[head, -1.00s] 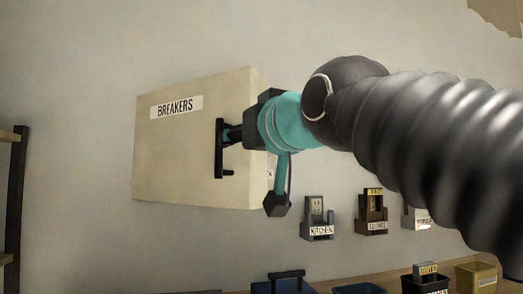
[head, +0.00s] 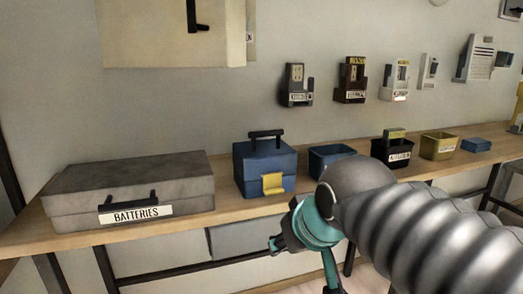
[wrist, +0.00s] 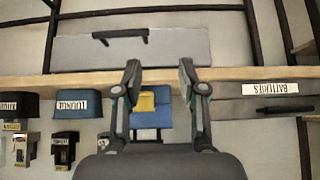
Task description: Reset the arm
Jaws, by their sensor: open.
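My gripper (head: 281,243) is in front of the wooden shelf's edge, below the blue toolbox. My arm comes in from the right of the head view. In the wrist view, which looks upside down, the two fingers of my gripper (wrist: 159,85) are spread apart with nothing between them. The cream breaker box (head: 170,35) hangs on the wall at the upper left, its black handle at the top edge of the head view. My gripper is well away from it.
On the wooden shelf (head: 222,207) stand a grey BATTERIES case (head: 75,190), a blue toolbox (head: 245,172) with a yellow latch, and several small bins. Several devices hang on the wall above. A grey case (wrist: 185,46) lies below the shelf.

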